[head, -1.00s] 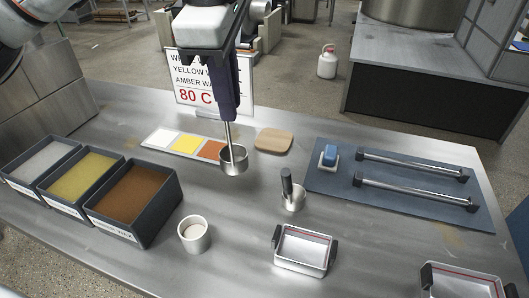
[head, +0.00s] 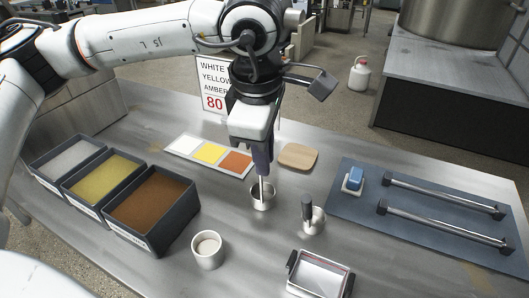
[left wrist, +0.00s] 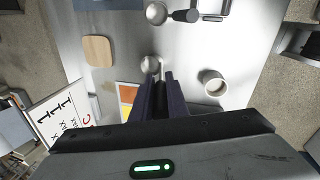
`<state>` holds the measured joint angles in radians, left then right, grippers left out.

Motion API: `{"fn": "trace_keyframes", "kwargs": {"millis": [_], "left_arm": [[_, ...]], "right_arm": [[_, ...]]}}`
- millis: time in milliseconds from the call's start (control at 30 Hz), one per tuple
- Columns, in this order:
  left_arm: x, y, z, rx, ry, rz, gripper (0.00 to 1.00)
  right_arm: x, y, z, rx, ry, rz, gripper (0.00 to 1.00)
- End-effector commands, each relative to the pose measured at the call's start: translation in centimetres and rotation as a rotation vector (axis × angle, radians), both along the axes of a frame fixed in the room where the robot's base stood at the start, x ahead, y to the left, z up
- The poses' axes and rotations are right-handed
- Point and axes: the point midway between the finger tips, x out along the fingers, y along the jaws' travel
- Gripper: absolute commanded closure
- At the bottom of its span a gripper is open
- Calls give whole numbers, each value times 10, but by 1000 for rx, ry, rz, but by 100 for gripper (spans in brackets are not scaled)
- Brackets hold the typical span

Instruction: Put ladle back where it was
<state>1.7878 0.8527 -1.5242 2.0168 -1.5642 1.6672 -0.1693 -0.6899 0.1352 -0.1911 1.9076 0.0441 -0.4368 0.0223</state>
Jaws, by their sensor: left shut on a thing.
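The ladle (head: 263,196), a small metal cup on a thin upright rod, hangs straight down from my left gripper (head: 262,160). My left gripper is shut on its upper end, and the fingers hide the grip. The cup is at or just above the steel table, in front of the wooden block (head: 298,156); I cannot tell whether it touches. In the left wrist view the ladle cup (left wrist: 150,63) shows beyond the two dark fingers (left wrist: 160,80). My right gripper is not in view.
Three bins, white, yellow and amber (head: 152,208), stand at left. A colour card (head: 209,153) lies behind. A white-filled cup (head: 207,250), a metal pot with a dark handle (head: 313,221) and a tray (head: 318,275) are nearer. A blue mat (head: 430,225) lies right.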

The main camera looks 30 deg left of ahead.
Motion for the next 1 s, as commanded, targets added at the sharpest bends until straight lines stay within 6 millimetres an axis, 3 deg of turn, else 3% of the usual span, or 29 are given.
{"fn": "trace_keyframes", "kwargs": {"millis": [300, 333, 433, 767, 867, 1000], "left_arm": [[0, 0, -3, 0, -2, 0, 100], [0, 0, -3, -1, -1, 0, 85], [0, 0, -2, -1, -1, 0, 68], [0, 0, 0, -1, -1, 0, 68], [0, -1, 6, -1, -3, 0, 68], [-5, -3, 30, -2, -6, -3, 68]], "right_arm": [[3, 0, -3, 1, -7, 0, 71], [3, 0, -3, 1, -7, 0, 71], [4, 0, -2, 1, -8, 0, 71], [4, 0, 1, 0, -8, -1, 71], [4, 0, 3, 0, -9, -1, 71], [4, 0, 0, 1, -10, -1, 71]]}}
